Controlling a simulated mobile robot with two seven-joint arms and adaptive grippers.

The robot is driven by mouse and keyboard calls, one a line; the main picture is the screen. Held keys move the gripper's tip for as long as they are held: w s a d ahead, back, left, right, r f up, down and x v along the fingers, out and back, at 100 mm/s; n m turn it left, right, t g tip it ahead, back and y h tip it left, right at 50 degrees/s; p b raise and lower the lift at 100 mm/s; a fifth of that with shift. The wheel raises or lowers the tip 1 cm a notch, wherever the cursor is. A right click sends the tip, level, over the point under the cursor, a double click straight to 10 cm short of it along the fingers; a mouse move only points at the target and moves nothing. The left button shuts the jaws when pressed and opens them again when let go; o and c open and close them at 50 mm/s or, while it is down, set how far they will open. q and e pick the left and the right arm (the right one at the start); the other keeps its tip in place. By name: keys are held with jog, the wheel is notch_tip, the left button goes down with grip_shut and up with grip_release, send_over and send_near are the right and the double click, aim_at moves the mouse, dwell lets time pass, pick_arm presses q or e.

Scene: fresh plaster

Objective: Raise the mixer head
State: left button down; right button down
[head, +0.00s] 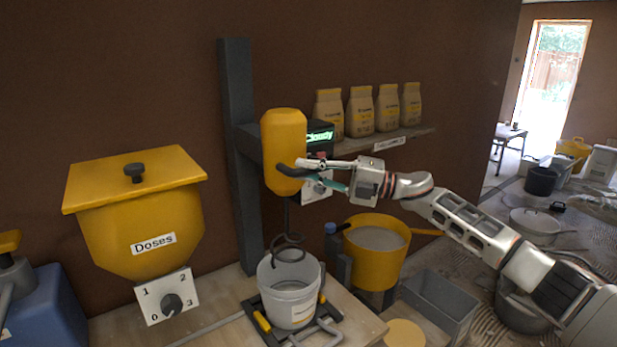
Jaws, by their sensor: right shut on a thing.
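The yellow mixer head (284,135) is on a dark upright column (240,150) against the brown wall. A black handle (289,171) sticks out low on its front. My right gripper (306,166) comes in from the right and is shut on this handle, partly covering it. A dark spiral paddle (288,241) hangs below the head, with its lower end inside the white bucket (290,304). A control box with a green display (319,137) is just right of the head, partly behind my gripper. My left gripper is not in view.
A yellow doses hopper (140,222) with a dial stands left. A yellow tub (377,265) and a grey bin (440,305) stand right of the bucket, below my right arm. A shelf (400,137) with several bags runs behind my gripper.

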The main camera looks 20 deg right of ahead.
jog(key=shift+d+r, duration=0.1)
jog(key=shift+r, duration=0.35)
jog(key=c, duration=2)
grip_release()
jog(key=shift+o, duration=0.2)
jog(key=shift+f, duration=0.15)
jog(key=shift+s+d+f, duration=0.15)
jog(key=shift+s+d, duration=0.05)
jog(key=shift+d, duration=0.2)
jog(key=v, duration=1.1)
